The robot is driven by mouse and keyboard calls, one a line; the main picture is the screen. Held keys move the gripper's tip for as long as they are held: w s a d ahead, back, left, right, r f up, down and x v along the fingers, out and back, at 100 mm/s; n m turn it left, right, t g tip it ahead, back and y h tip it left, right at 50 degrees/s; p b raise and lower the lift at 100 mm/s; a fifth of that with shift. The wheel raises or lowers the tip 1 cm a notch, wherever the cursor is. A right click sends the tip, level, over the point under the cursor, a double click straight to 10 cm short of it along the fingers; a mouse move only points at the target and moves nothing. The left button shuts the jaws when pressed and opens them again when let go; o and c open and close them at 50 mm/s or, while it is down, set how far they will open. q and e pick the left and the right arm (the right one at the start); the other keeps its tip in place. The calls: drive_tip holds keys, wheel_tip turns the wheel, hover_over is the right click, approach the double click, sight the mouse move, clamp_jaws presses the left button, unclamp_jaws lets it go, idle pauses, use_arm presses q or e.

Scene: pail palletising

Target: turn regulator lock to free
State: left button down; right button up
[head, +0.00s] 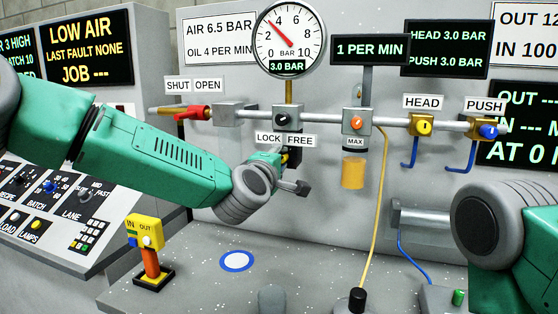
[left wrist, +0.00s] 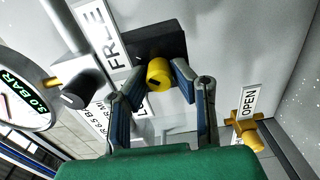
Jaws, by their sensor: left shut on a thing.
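The regulator lock is a small yellow knob (left wrist: 158,74) on a black plate (left wrist: 166,42), below the LOCK and FREE labels. In the head view the LOCK label (head: 268,139) and FREE label (head: 300,141) sit under the regulator (head: 287,120), and my arm mostly hides the lock. My left gripper (head: 288,162) is at the lock. In the left wrist view its fingers (left wrist: 160,74) are shut on the yellow knob, one on each side. Which label the lock points to is hard to tell. My right arm enters at the lower right; its gripper is out of view.
The pressure gauge (head: 288,40) stands above the regulator. The red shut/open valve handle (head: 190,112) is to the left. An orange-topped oiler (head: 355,122) and yellow valves (head: 421,124) are to the right.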

use_arm(q)
drive_tip(key=c, duration=1.4)
unclamp_jaws()
drive_tip(key=shift+o, duration=0.2)
drive_tip(key=shift+w+d, duration=0.15)
drive_tip(key=shift+d, duration=0.1)
drive_tip(key=shift+s, duration=0.35)
drive_tip(key=v, duration=1.1)
drive_tip(key=shift+a+f, duration=0.1)
drive_tip(key=shift+f, duration=0.1)
